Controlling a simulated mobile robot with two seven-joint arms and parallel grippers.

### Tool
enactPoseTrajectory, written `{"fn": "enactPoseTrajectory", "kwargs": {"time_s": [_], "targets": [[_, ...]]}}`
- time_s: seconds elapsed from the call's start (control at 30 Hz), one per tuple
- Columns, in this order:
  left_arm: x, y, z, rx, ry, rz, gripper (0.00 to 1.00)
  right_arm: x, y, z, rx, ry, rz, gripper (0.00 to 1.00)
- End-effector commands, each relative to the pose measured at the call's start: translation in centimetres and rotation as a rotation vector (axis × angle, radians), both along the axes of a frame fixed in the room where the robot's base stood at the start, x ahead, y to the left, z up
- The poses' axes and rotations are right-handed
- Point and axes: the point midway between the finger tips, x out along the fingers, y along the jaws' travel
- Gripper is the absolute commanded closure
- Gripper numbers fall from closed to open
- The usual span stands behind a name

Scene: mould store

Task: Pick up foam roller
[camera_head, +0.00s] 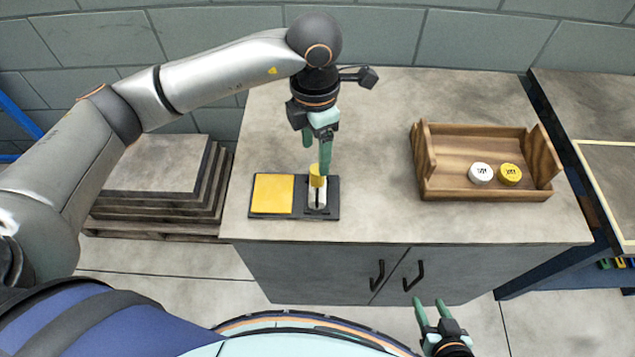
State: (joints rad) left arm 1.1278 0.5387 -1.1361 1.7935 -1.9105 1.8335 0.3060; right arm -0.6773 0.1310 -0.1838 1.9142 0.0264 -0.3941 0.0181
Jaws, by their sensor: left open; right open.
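What looks like the foam roller, a small piece with a yellow top (316,172) and a pale lower part, stands in the right half of a black tray (334,209) on the worktop. A flat yellow pad (272,193) fills the tray's left half. My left gripper (317,157) is open and points down just above the roller. Its right green finger reaches down beside the yellow top, and its left finger is higher in the picture. I cannot tell whether it touches the roller. My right gripper (429,301) is open and empty, low in front of the cabinet.
A wooden tray (440,188) on the right of the worktop (378,130) holds a white round piece (480,173) and a yellow one (510,174). The worktop between the two trays is clear. Stacked slabs (155,164) stand at left; a second bench (590,110) is at right.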

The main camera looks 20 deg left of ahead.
Motion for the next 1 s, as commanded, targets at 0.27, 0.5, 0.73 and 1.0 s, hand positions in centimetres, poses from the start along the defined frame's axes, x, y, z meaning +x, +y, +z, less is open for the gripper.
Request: {"fn": "enactPoseTrajectory", "kwargs": {"time_s": [0.27,0.5,0.73,1.0], "targets": [[-0.6,-0.5,-3.2,0.000,0.006,0.000,0.28,-0.1,0.0,0.9,0.000,0.001,0.000,0.50],[-0.5,-0.5,-5.4,-0.002,0.001,-0.001,0.28,-0.1,0.0,1.0,0.000,0.002,0.001,0.50],[-0.5,-0.5,-5.5,-0.001,0.000,-0.001,0.31,-0.1,0.0,0.9,0.000,0.002,0.001,0.50],[-0.5,-0.5,-5.4,-0.002,0.001,-0.001,0.62,-0.1,0.0,0.9,0.000,0.003,0.001,0.50]]}}
